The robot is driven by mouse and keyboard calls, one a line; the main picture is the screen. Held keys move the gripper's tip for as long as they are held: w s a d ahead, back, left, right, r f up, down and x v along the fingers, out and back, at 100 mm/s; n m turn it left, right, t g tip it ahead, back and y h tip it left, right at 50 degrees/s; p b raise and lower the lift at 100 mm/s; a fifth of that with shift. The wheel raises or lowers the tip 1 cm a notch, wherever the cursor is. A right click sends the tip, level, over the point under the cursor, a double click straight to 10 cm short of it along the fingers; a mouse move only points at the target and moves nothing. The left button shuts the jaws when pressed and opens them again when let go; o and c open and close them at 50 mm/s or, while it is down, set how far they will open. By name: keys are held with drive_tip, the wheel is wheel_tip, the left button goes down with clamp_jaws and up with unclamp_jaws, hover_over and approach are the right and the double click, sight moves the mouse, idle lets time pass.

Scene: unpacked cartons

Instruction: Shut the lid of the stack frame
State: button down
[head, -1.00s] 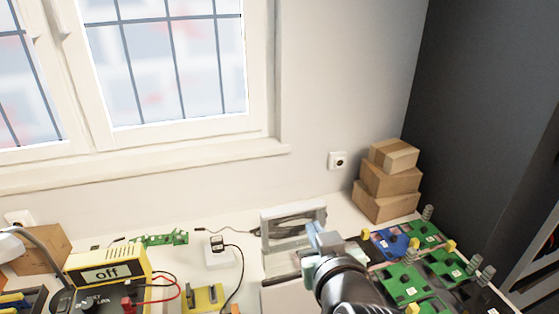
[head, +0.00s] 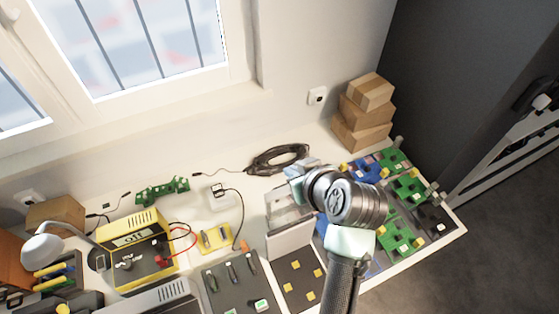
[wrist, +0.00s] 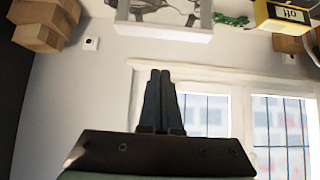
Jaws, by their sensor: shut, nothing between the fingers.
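The stack frame has a dark base (head: 312,284) with several yellow pads. Its lid (head: 289,240), a pale frame around a clear pane, stands raised at the back of the base, so the frame is open. The lid also shows at the top of the wrist view (wrist: 165,32), with a cable seen through its pane. My gripper (head: 295,180) is by the lid's upper right corner in the head view. In the wrist view my gripper (wrist: 160,74) is shut and empty, its fingertips apart from the lid in the picture. My arm hides part of the bench to the right.
A coiled black cable (head: 278,158) lies behind the lid. Green and blue boards (head: 400,236) fill the right side. Stacked cartons (head: 363,112) stand at the back right. A dark tray (head: 236,285) and a yellow meter (head: 137,248) are to the left.

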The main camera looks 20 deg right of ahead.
sight(289, 205)
drive_tip(key=p+x, duration=0.3)
drive_tip(key=x, duration=0.7)
drive_tip(key=s+p, duration=0.3)
drive_tip(key=s, duration=0.1)
drive_tip(key=shift+s+d+f, duration=0.1)
drive_tip(key=shift+s, duration=0.1)
drive_tip(key=shift+f, duration=0.1)
drive_tip(key=shift+f+b, duration=0.1)
drive_tip(key=shift+b, duration=0.2)
